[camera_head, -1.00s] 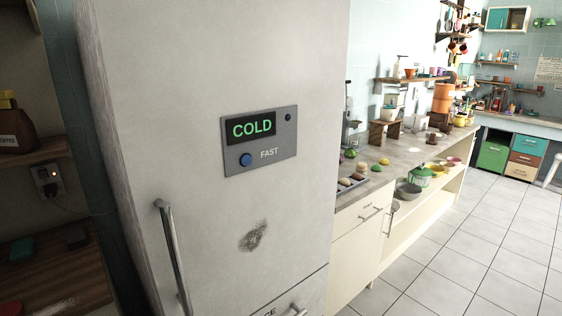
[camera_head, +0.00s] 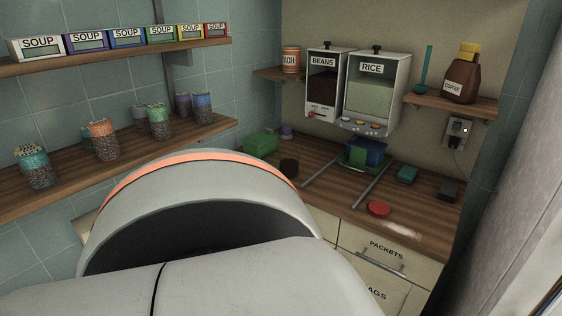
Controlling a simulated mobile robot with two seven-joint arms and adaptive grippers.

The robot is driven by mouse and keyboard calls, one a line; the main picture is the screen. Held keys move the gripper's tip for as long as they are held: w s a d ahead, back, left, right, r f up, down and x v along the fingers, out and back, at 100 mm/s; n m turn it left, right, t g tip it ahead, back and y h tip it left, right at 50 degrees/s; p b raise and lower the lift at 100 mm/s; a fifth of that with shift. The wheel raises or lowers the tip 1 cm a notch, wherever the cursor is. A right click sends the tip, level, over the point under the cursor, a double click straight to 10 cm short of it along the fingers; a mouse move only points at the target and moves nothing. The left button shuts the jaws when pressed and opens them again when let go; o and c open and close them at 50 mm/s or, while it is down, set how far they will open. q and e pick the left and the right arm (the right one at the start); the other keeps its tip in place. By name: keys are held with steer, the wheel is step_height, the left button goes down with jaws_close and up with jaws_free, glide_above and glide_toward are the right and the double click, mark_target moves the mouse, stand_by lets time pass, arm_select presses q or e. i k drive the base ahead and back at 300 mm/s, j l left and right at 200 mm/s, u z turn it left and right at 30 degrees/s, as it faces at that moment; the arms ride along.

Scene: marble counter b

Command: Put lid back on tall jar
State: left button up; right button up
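No tall jar without a lid can be made out for certain. Several patterned jar-like containers stand upright on the lower left shelf, among them a teal-topped one (camera_head: 35,168), an orange one (camera_head: 103,140) and a blue one (camera_head: 202,107). A flat red disc (camera_head: 379,208) lies on the wooden counter; I cannot tell whether it is a lid. A dark round piece (camera_head: 289,167) sits further left on the counter. Neither gripper is in view. A large white part of my own body fills the lower middle and hides what is behind it.
Soup boxes (camera_head: 128,37) line the upper left shelf. Beans (camera_head: 325,85) and rice (camera_head: 375,90) dispensers hang in the corner above the counter (camera_head: 330,203). A green box (camera_head: 261,143) and blue container (camera_head: 369,152) stand below.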

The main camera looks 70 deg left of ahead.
mark_target(289, 156)
steer(key=u, duration=2.3)
